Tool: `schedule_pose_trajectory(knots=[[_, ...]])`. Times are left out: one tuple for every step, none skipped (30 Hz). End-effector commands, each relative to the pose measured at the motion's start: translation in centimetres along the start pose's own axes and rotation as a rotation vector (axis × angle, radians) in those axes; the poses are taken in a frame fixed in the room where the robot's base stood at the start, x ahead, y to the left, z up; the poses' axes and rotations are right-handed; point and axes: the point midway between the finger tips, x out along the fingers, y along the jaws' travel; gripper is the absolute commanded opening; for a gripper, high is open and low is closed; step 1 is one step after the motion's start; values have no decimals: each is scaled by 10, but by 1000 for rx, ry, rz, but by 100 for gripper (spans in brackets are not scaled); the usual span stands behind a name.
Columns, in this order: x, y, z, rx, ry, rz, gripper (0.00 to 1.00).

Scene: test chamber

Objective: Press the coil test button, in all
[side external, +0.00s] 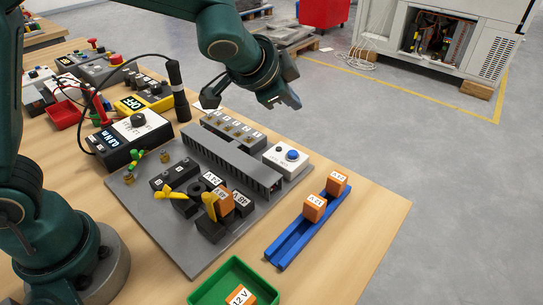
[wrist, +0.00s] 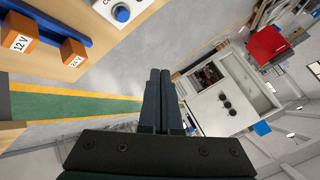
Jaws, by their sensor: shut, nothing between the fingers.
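The coil test button is a blue round button (side external: 292,155) on a white box (side external: 277,163) at the right end of the grey panel (side external: 180,232). In the wrist view the blue button (wrist: 122,13) shows near the top edge, on its white box. My gripper (side external: 292,102) is in the air above and behind the button in the side view, clearly apart from it. Its fingers (wrist: 160,75) are together and hold nothing. They point out past the table, away from the button.
A blue rail (side external: 286,246) carries two orange cubes (side external: 314,208), (side external: 336,183). Another orange cube sits in a socket beside yellow levers (side external: 210,207). A green tray (side external: 213,285) stands in front.

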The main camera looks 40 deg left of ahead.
Motion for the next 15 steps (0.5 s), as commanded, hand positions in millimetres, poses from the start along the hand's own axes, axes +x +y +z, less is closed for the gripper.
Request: schedule_pose_trajectory(knots=[[0, 0, 0, 0, 0, 0, 0], [0, 0, 0, 0, -1, 0, 0], [1, 1, 1, 0, -1, 0, 0], [2, 1, 2, 0, -2, 0, 0], [3, 2, 2, 0, -2, 0, 0], [5, 3, 4, 1, -3, -1, 0], [7, 5, 6, 1, -4, -1, 0], [9, 6, 7, 1, -4, -1, 0], [12, 9, 9, 1, -4, -1, 0], [15, 11, 11, 3, -5, 0, 0], [18, 13, 14, 4, -6, 1, 0], [21, 16, 16, 4, -4, 3, 0], [24, 19, 18, 4, -4, 3, 0], [28, 21, 21, 4, -6, 2, 0], [32, 23, 24, 4, -6, 0, 0]])
